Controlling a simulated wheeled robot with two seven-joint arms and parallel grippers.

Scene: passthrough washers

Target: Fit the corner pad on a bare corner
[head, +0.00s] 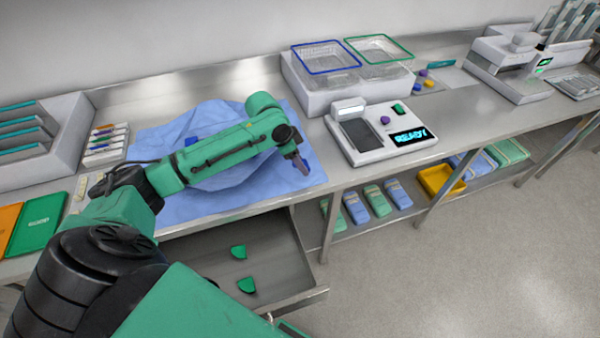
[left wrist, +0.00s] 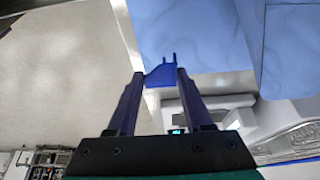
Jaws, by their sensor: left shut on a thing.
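My left gripper (head: 303,166) is over the right part of the blue cloth, near the bench's front edge. In the left wrist view its fingers (left wrist: 160,85) are shut on a small dark blue piece with thin prongs (left wrist: 160,76), which looks like a corner pad. In the head view the held piece is too small to make out. A bulky blue-wrapped pack (head: 228,176) lies on the cloth (head: 312,178), partly hidden by my left arm. A small dark blue piece (head: 191,141) shows at its far side. Two green corner pads (head: 238,251) (head: 246,285) lie in the open drawer.
A white console reading READY (head: 370,150) stands right of the cloth, with wire baskets (head: 325,57) behind. White racks (head: 40,135) stand at the left. The open drawer (head: 285,240) juts out below the bench. Packs (head: 377,200) lie on the lower shelf.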

